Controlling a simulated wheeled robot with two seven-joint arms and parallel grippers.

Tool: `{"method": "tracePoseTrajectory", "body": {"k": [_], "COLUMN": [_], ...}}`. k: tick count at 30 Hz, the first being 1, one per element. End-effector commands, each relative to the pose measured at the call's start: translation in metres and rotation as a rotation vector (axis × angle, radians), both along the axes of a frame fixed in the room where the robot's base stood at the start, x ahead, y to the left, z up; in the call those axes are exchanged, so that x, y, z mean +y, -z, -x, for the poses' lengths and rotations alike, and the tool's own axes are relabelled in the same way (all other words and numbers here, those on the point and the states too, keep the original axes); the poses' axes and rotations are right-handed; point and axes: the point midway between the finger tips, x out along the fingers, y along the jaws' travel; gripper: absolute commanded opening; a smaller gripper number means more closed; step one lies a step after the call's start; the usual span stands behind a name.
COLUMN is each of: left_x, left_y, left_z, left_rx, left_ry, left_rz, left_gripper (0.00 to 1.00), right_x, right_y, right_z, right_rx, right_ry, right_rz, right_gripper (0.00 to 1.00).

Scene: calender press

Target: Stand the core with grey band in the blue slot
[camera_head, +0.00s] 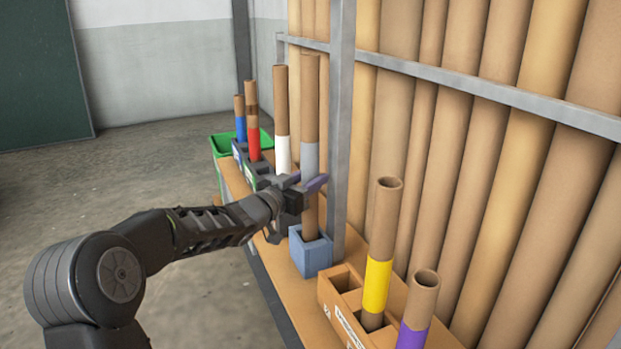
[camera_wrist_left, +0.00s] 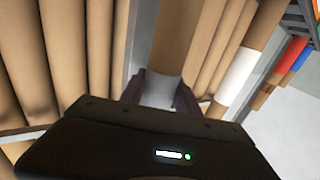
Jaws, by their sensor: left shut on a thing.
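The core with grey band (camera_head: 310,130) is a tall brown cardboard tube, nearly upright. In the left wrist view the core (camera_wrist_left: 182,40) stands between the fingers (camera_wrist_left: 160,92). My right gripper is not in view.
A white-banded core (camera_head: 281,110) stands close behind on the left, with red-banded (camera_head: 252,125) and blue-banded (camera_head: 240,122) cores beyond. A grey post (camera_head: 341,120) is just right of the held core. A wooden box (camera_head: 340,300) holds yellow-banded (camera_head: 380,255) and purple-banded (camera_head: 417,310) cores.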

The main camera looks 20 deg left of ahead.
Motion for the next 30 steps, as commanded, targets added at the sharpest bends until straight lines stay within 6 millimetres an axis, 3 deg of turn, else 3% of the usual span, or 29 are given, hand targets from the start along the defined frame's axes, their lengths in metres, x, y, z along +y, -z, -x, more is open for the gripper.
{"method": "tracePoseTrajectory", "body": {"k": [14, 30], "left_x": [0.000, 0.000], "left_y": [0.000, 0.013], "left_z": [0.000, 0.000], "left_rx": [-0.001, -0.001], "left_ry": [0.000, 0.000], "left_rz": [0.000, 0.000], "left_gripper": [0.00, 0.00], "right_x": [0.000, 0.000], "right_y": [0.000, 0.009], "right_z": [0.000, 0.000], "right_rx": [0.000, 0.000], "right_ry": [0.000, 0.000], "right_rz": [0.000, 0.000], "right_gripper": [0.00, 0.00]}}
